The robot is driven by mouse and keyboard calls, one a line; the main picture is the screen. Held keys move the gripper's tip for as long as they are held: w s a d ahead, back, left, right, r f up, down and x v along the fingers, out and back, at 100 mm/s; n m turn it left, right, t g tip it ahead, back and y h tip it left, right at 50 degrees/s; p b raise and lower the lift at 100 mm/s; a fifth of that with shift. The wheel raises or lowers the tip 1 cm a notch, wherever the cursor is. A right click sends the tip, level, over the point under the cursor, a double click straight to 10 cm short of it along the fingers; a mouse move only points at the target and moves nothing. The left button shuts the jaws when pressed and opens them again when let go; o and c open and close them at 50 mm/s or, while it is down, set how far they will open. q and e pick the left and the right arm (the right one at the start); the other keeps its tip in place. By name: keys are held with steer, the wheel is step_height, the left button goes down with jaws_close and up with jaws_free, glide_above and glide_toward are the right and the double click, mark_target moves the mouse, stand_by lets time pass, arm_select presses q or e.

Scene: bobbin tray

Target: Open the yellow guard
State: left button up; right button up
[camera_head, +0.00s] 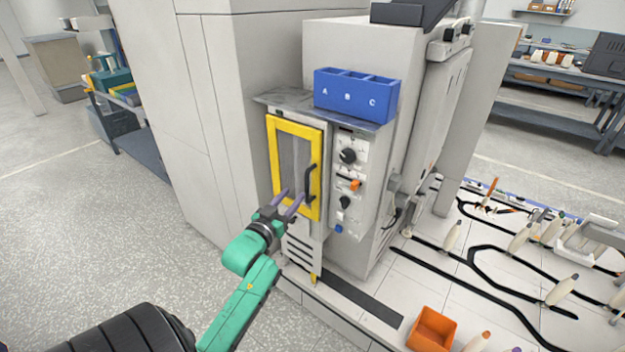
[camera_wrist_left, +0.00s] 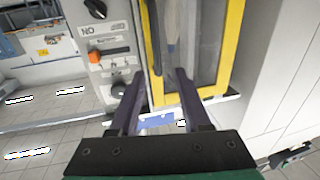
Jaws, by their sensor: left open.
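The yellow guard (camera_head: 295,122) is a yellow-framed door with a grey see-through panel on the front of a pale machine, and it looks closed. A black upright handle (camera_head: 309,183) sits on its right side. My left gripper (camera_head: 291,195) is open and empty in front of the guard's lower part, a little below and left of the handle in the head view. In the left wrist view the guard (camera_wrist_left: 232,45) fills the upper right, and the open fingers (camera_wrist_left: 160,74) point at its edge near the dark handle (camera_wrist_left: 156,40). My right gripper is out of view.
A control panel (camera_head: 349,205) with black knobs and an orange switch is right of the guard. A blue A-B-C bin (camera_head: 356,95) stands on the shelf above. An orange bin (camera_head: 432,330) and several bobbins on pegs are at lower right. Open floor lies left.

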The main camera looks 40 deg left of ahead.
mark_target(306, 182)
arm_select(q)
steer(key=x, duration=0.8)
steer(key=shift+w+d+f, duration=0.1)
steer(key=shift+w+d, duration=0.2)
steer(key=shift+w+a, duration=0.15)
steer(key=shift+w, duration=0.15)
jaws_close()
stand_by(0.5)
